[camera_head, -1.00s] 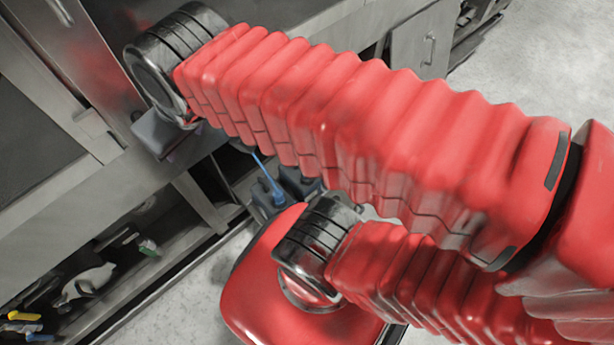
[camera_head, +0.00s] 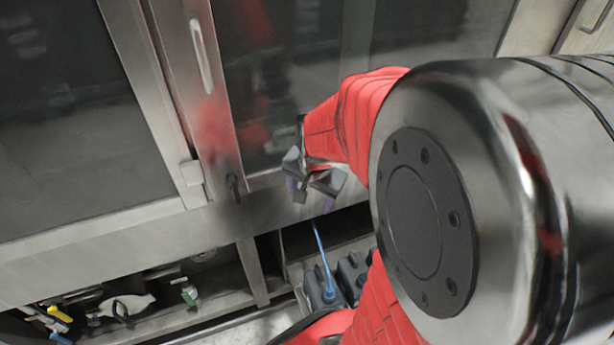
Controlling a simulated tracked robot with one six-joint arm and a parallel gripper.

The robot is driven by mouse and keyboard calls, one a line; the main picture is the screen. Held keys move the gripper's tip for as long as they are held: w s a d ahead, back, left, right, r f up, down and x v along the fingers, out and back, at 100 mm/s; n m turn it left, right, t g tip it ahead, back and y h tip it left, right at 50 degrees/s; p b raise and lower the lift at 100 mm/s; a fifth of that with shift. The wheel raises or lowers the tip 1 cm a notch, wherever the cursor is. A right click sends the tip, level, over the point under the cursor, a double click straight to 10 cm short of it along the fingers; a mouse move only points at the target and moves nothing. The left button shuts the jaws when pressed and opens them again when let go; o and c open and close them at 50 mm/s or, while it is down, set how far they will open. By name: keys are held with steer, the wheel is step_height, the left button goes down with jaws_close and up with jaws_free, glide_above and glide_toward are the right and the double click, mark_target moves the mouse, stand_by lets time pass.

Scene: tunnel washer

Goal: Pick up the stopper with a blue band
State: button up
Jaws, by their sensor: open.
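My gripper (camera_head: 311,192) is in the middle of the head view, in front of the washer's lower edge, pointing downward. Its grey jaws are apart and I see nothing between them. Below it, a dark canister (camera_head: 313,292) stands in the lower opening. A blue part (camera_head: 328,294) sits at its top, with a thin blue tube (camera_head: 320,246) rising from it toward the gripper. This may be the stopper with a blue band, but it is too small to tell. The gripper is above the canister and apart from it.
A second dark canister (camera_head: 352,272) stands close beside the first. The open lower shelf at left holds a white bottle (camera_head: 126,305), a green-marked item (camera_head: 190,294) and yellow and blue items (camera_head: 58,315). The washer door (camera_head: 197,62) rises behind. My arm hides the right side.

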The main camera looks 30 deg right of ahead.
steer(key=d+f+m+g, duration=0.1)
steer(key=d+f+m, duration=0.3)
steer(key=d+f, duration=0.25)
steer(key=m+g+y, duration=0.1)
steer(key=m+g, duration=0.1)
steer(key=m, duration=1.1)
glide_above(366, 277)
step_height(366, 277, down, 24)
steer(key=r, duration=0.1)
steer(key=shift+s+f, duration=0.15)
steer(key=shift+f, duration=0.1)
steer(key=shift+f, duration=4.3)
steer(key=shift+w+d+f, duration=0.1)
steer(key=shift+f, duration=1.2)
steer(key=shift+w+f, duration=0.1)
steer(key=shift+f, duration=1.2)
